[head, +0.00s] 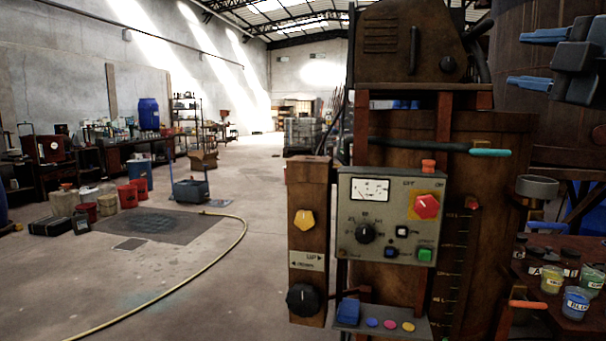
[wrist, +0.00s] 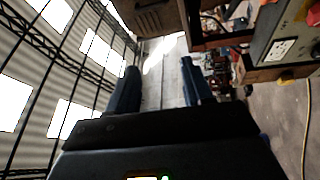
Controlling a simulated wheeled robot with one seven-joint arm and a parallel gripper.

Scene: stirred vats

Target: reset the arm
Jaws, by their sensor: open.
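My gripper (head: 517,60) is at the upper right of the head view, level, with its two blue fingers pointing left. The fingers are apart and nothing is between them. It is in front of a large brown vat (head: 505,85) and to the right of the machine's brown top housing (head: 410,45), apart from it in the picture. In the wrist view my gripper (wrist: 160,78) also shows open and empty, with the roof and the hall beyond.
A control panel (head: 391,216) with a red knob, dial and gauge stands at centre right. A teal-handled lever (head: 490,153) sticks out below my gripper. Labelled jars (head: 575,303) stand at lower right. A yellow hose (head: 190,285) lies on the open floor at left.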

